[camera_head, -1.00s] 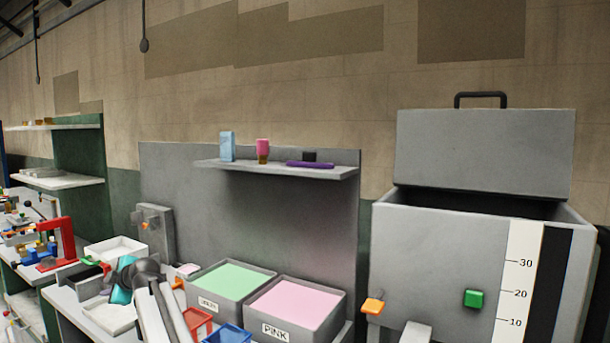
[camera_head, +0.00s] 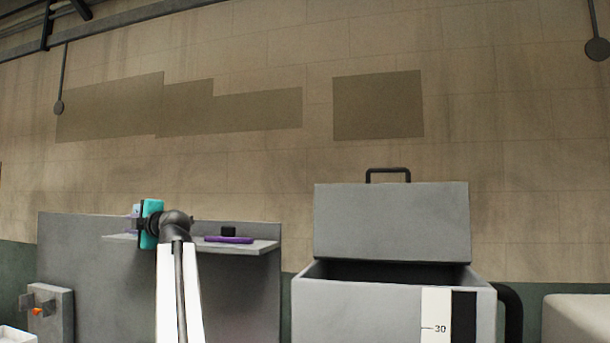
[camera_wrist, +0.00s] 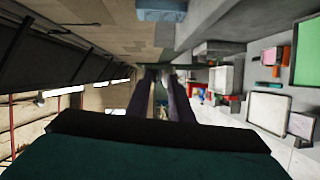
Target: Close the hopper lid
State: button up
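The hopper (camera_head: 355,308) is a grey box at the right of the head view. Its flat grey lid (camera_head: 392,222) stands raised at the back edge, with a black handle (camera_head: 388,171) on top. The dark opening shows below the lid. My gripper (camera_head: 137,222) is up in front of the wall shelf, well to the left of the hopper and apart from it. In the wrist view its two dark fingers (camera_wrist: 161,76) have a gap between them, with nothing seen held. The hopper lid is not recognisable in the wrist view.
The wall shelf (camera_head: 262,247) holds a purple item (camera_head: 228,239) and a small black block (camera_head: 228,230). A pale rounded box (camera_head: 577,318) stands right of the hopper. The space above and in front of the lid looks clear.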

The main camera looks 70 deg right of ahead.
jog(key=s+d+r+m+g+h+p, duration=0.1)
jog(key=s+d+r+h, duration=0.15)
jog(key=s+d, duration=0.7)
jog(key=s+d+r+m+g+h+p, duration=0.15)
jog(key=s+d+r, duration=0.35)
jog(key=s, duration=0.8)
jog(key=s+d+r+m+g+h+p, duration=0.1)
jog(key=s+d+r+m, duration=0.15)
jog(key=s+d, duration=0.7)
jog(key=s+r+m+g+h+p, duration=0.1)
jog(key=s+r+g, duration=0.1)
jog(key=s, duration=1.1)
jog(key=s+d+r+m+g+h+p, duration=0.1)
jog(key=s+r, duration=0.3)
jog(key=s, duration=1)
jog(key=s+r+m+g+h+p, duration=0.1)
jog(key=s+r+m+g+p, duration=0.1)
jog(key=s, duration=1.2)
jog(key=shift+d+r+g+h, duration=0.3)
jog(key=shift+d+r+g, duration=0.05)
jog(key=shift+r, duration=0.1)
jog(key=shift+d, duration=0.1)
jog(key=p+x, duration=0.5)
jog(key=x, duration=0.8)
jog(key=shift+w+d, duration=0.15)
jog(key=shift+d, duration=0.1)
jog(key=shift+f, duration=0.1)
